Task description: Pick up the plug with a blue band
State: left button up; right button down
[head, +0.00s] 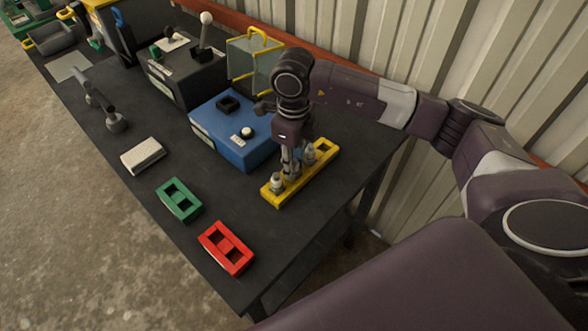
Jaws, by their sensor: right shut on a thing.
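A yellow holder (325,162) lies near the right end of the dark workbench. A pale plug (277,182) stands at its near end, and another plug (310,152) with a bluish-grey look stands behind my right gripper. My right gripper (291,170) points down over the middle of the holder and is shut on a plug between these two. The fingers cover most of the held plug, so I cannot tell its band colour or whether it is clear of the holder. My left gripper is out of view.
A blue box (235,145) with a white knob stands left of the gripper. A green holder (178,200), a red holder (227,247) and a pale block (142,155) lie along the front. A dark box with levers (185,80) is behind. A corrugated wall (470,60) runs behind the bench.

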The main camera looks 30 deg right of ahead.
jog(key=shift+r, duration=0.1)
jog(key=shift+w+r, duration=0.1)
jog(key=shift+r, duration=0.5)
notch_tip(320, 180, up, 8)
jog(key=shift+b, duration=1.2)
notch_tip(320, 180, up, 13)
jog(key=p, duration=0.2)
jog(key=shift+p, duration=0.4)
